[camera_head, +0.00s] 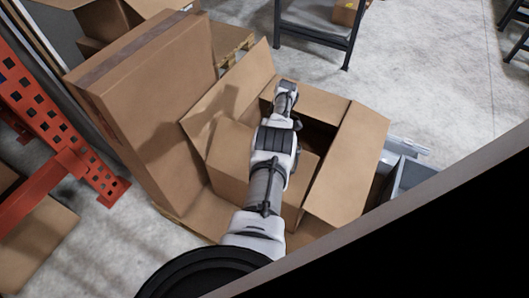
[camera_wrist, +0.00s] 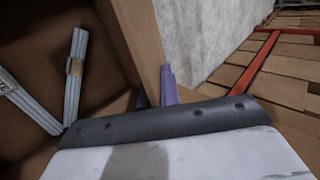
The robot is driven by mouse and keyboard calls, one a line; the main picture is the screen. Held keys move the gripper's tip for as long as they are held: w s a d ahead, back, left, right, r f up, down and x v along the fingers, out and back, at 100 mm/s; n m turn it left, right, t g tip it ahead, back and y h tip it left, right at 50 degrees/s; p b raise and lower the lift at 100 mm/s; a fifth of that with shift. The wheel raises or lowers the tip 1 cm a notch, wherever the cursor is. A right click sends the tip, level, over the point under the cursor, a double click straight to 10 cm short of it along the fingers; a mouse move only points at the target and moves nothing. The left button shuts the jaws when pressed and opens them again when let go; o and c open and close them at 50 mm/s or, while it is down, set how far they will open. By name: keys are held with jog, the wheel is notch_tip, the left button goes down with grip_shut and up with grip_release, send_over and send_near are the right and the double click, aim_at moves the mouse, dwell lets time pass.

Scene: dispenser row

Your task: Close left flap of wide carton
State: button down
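The wide carton (camera_head: 222,153) is brown cardboard and stands open below my arm. Its left flap (camera_head: 240,84) stands up and leans outward at the left in the head view. The right flap (camera_head: 347,165) and far flap (camera_head: 313,101) are spread too. My gripper (camera_head: 287,90) is at the carton's far side, its fingers unclear there. In the wrist view, two purple fingers (camera_wrist: 156,92) show apart, one on each side of a cardboard edge (camera_wrist: 142,40). I cannot tell whether they pinch it. The dark box interior (camera_wrist: 35,65) is left of that edge, with bundled white strips (camera_wrist: 74,75).
A tall closed carton (camera_head: 150,95) stands close on the left. An orange rack (camera_head: 60,125) is beyond it. A dark metal table (camera_head: 318,25) is at the back. Grey bins (camera_head: 410,175) are at the right. The concrete floor (camera_head: 440,70) is clear at the back right.

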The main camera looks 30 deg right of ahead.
dwell(0.4)
jog(key=c, duration=1.6)
grip_release()
jog(key=shift+d, duration=0.1)
notch_tip(320, 180, up, 20)
jog(key=p, duration=2)
jog(key=shift+c, duration=0.6)
